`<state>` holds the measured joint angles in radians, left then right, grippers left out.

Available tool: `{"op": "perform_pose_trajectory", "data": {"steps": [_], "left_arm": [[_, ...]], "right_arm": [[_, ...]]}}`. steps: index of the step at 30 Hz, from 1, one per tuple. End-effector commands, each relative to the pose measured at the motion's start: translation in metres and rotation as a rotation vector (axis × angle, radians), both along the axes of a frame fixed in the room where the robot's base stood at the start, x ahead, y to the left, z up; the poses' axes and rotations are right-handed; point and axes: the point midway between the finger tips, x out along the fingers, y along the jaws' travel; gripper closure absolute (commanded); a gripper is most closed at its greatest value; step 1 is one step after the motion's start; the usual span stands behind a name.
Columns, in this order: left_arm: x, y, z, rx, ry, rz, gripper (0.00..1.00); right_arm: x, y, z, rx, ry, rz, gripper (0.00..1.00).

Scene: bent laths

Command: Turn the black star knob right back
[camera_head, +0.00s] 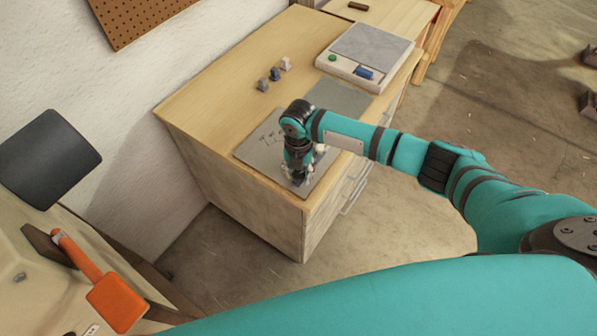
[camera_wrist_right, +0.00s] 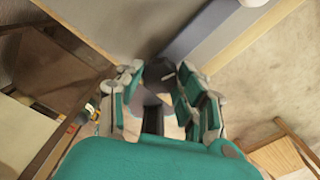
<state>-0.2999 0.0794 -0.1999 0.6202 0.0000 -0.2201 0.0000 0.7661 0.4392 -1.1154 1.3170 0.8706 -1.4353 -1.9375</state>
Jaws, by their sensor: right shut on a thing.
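My right gripper (camera_head: 302,168) reaches down over a grey plate (camera_head: 258,152) at the near edge of a wooden cabinet. The right wrist view shows its fingers (camera_wrist_right: 158,88) shut on the black star knob (camera_wrist_right: 160,73), with a finger on each side of it. A small light mark shows on the knob. In the head view the knob is mostly hidden by the gripper, so I cannot tell its turn angle. My left gripper is out of view.
Several small clamp-like blocks (camera_head: 275,74) stand behind the plate on the cabinet top (camera_head: 215,82). A grey-topped device (camera_head: 372,47) with a green button and a blue part stands at the back right. An orange-handled tool (camera_head: 117,302) lies at lower left.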

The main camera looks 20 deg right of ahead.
Motion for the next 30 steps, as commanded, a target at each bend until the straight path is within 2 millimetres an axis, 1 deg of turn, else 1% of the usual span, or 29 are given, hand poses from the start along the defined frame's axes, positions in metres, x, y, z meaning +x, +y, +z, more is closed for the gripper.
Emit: {"op": "perform_pose_trajectory", "data": {"steps": [6, 18, 19, 24, 30], "left_arm": [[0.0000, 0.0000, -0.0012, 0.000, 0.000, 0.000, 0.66], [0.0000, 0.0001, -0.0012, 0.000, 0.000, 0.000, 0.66], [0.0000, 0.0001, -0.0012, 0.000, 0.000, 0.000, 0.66], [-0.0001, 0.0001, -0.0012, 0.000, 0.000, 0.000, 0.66], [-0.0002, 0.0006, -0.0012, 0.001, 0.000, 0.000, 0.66]], "right_arm": [[0.0006, -0.0001, 0.0006, 0.000, -0.002, 0.038, 0.97], [0.0007, -0.0002, 0.0008, -0.001, -0.002, 0.043, 0.97], [0.0007, -0.0002, 0.0008, -0.001, -0.002, 0.043, 0.63], [0.0005, -0.0001, 0.0006, 0.000, -0.001, 0.043, 0.41], [0.0002, -0.0002, 0.0003, 0.000, -0.001, 0.042, 0.41]]}}
